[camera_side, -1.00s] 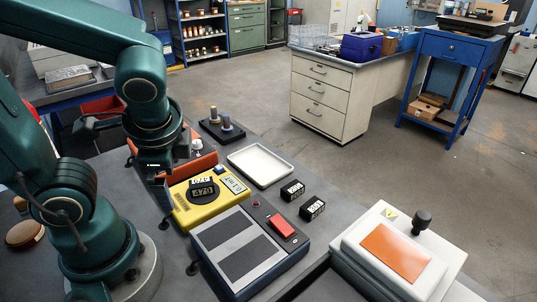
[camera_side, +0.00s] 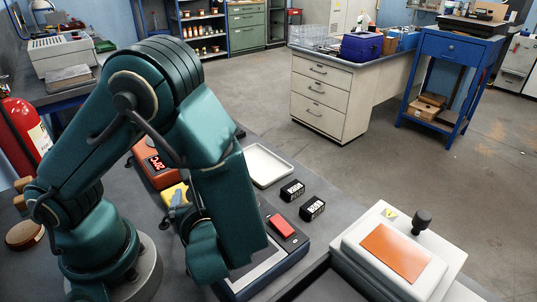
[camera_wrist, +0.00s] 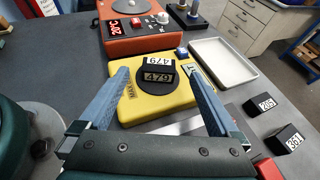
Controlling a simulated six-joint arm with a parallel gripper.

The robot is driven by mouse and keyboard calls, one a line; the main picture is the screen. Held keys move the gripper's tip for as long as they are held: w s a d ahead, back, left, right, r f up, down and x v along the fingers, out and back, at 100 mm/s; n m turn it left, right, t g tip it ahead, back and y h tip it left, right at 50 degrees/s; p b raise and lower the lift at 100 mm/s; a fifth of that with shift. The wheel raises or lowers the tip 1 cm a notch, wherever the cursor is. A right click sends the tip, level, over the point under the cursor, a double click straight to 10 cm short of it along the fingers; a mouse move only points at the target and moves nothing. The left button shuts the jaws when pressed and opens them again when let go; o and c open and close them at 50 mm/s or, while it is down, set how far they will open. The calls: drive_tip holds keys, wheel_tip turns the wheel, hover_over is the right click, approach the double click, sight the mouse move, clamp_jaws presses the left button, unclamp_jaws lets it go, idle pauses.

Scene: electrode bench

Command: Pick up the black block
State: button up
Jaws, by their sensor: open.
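A black block (camera_wrist: 157,75) marked 479 sits on the dark round pan of the yellow scale (camera_wrist: 180,101) in the wrist view. In the side view my arm hides it. My gripper (camera_wrist: 160,76) is open and empty. In the wrist view its two blue-grey fingers appear on either side of the pan; I cannot tell their height above it. Two more black blocks with white number labels stand on the bench, one farther (camera_side: 292,190) and one nearer (camera_side: 312,208). They also show at the right of the wrist view, the farther (camera_wrist: 262,106) and the nearer (camera_wrist: 290,138).
An orange hotplate (camera_wrist: 138,38) stands behind the scale. An empty white tray (camera_side: 268,166) lies beside the scale. A device with a red button (camera_side: 282,226) stands in front, partly behind my arm. A white machine with an orange panel (camera_side: 395,250) stands at right.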

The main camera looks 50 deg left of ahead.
drive_tip(key=shift+x, duration=2)
drive_tip(key=shift+s, duration=0.1)
clamp_jaws()
